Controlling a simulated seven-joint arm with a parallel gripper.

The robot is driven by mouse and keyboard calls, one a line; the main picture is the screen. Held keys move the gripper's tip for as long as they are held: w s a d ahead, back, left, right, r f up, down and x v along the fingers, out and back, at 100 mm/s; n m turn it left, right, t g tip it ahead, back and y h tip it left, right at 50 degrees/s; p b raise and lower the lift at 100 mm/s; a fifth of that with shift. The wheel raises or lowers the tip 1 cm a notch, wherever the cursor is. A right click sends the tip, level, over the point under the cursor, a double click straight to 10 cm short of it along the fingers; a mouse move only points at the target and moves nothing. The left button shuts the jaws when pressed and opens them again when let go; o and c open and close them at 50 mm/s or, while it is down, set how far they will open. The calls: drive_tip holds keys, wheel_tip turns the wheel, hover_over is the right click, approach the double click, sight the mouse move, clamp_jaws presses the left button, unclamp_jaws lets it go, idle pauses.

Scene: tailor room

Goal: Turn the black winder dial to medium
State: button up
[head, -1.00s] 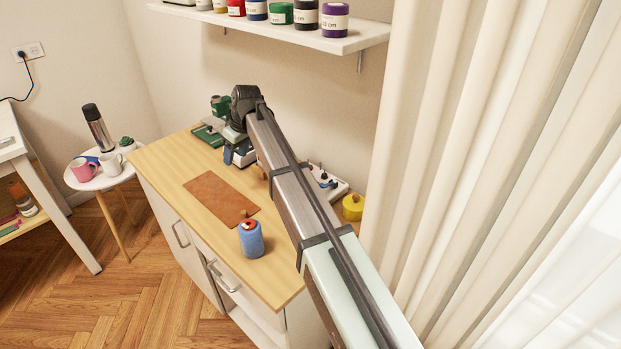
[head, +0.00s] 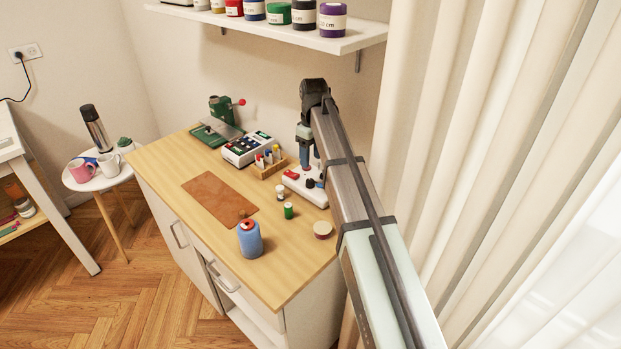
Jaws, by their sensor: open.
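The winder is the white base (head: 309,196) at the back right of the wooden-topped cabinet, partly hidden by my arm. It has a red switch (head: 292,174) on its left. A small black dial (head: 310,183) sits on its top; its pointer and setting are too small to read. My gripper (head: 312,167) points down over the winder, just behind and above the dial. Its blue fingers look apart, with nothing seen between them. I cannot tell whether a finger touches the winder.
A small wooden rack (head: 270,166), a device with coloured buttons (head: 247,148) and a green machine (head: 217,128) stand left of the winder. A shelf (head: 270,25) hangs above; a curtain (head: 470,150) is right.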

sight(310, 180)
wheel_tip(310, 180, down, 9)
drive_tip(key=shift+s+a+r, duration=0.1)
drive_tip(key=shift+s+a, duration=0.05)
idle(0.4)
clamp_jaws()
idle(0.4)
